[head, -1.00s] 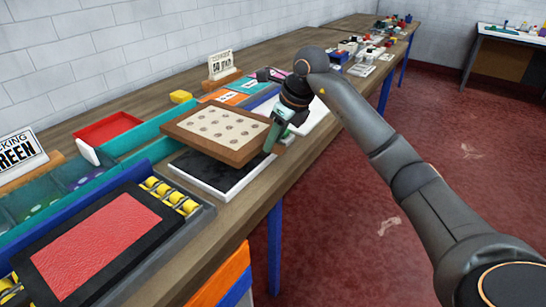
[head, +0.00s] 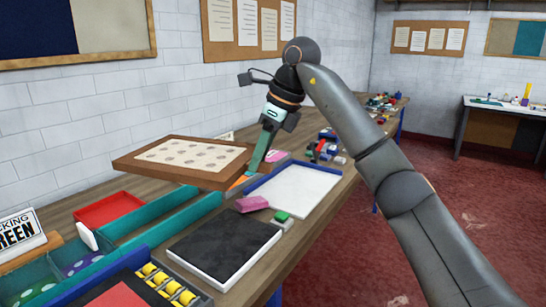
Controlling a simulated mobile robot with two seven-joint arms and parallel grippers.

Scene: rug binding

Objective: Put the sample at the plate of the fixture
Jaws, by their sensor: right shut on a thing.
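My right gripper (head: 259,160) is shut on the right edge of a brown wooden board (head: 232,182), the likely sample. The board has a cream top with rows of round spots, and it is held roughly level above the table, beyond the black pad. Part of the table beneath it is hidden. The likely fixture (head: 202,304) is at the bottom left, a dark frame with yellow rollers (head: 165,286) along its far end. Its red plate (head: 118,298) shows only partly, cut off by the lower edge. My left gripper is not in view.
A black pad with white sides (head: 225,248) lies in front, clear on top. A white tray with a blue rim (head: 297,188), a pink block (head: 252,204) and a green-topped block (head: 282,217) are beside it. A red tray (head: 108,209) and teal bins (head: 82,264) are left.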

